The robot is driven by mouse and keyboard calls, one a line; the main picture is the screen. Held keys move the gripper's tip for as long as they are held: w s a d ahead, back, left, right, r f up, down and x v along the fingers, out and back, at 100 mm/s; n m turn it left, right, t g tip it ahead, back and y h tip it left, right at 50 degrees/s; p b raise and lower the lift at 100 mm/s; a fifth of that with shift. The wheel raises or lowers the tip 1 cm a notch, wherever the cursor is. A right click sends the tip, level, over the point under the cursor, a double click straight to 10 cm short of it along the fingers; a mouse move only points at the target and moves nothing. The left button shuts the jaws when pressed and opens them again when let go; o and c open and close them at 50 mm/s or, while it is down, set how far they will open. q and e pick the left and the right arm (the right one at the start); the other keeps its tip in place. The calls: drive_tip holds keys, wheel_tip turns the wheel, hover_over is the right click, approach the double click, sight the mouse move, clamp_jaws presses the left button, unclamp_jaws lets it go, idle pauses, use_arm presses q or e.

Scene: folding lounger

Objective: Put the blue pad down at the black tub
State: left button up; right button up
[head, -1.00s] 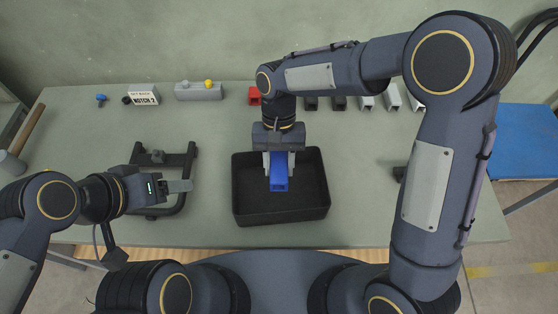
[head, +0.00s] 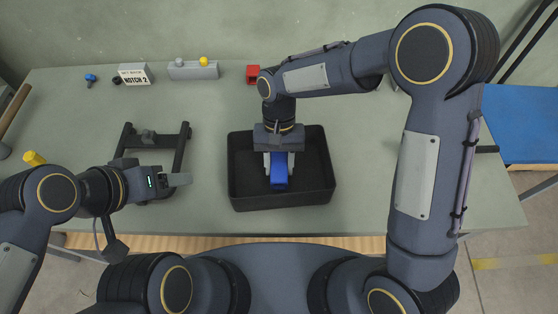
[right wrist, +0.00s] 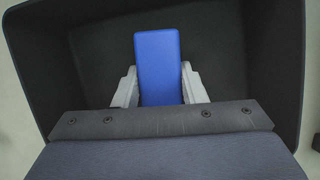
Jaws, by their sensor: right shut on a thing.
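The blue pad (head: 279,172) is between the fingers of my right gripper (head: 279,166), which is shut on it. The pad is inside the outline of the black tub (head: 317,193) in the head view. In the right wrist view the pad (right wrist: 158,66) sits between the two grey fingers, with the dark walls of the tub (right wrist: 262,60) around it. I cannot tell whether the pad touches the tub floor. My left gripper (head: 180,180) is beside the dark stand frame; its finger opening is unclear.
The dark stand frame (head: 183,147) lies left of the tub. A red block (head: 252,73), a grey block with a yellow knob (head: 194,70) and a "NOTCH 2" sign (head: 134,75) stand along the back. A blue seat (head: 522,122) is at the right. Table right of the tub is partly hidden by my arm.

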idle(0.3)
drive_tip(key=o, duration=1.4)
drive_tip(key=shift+c, duration=0.2)
drive_tip(key=v, duration=0.6)
drive_tip(key=shift+w+r, duration=0.2)
drive_tip(key=shift+r, duration=0.05)
drive_tip(key=shift+w+r, duration=0.2)
drive_tip(key=shift+r, duration=0.4)
drive_tip(key=shift+d, duration=0.1)
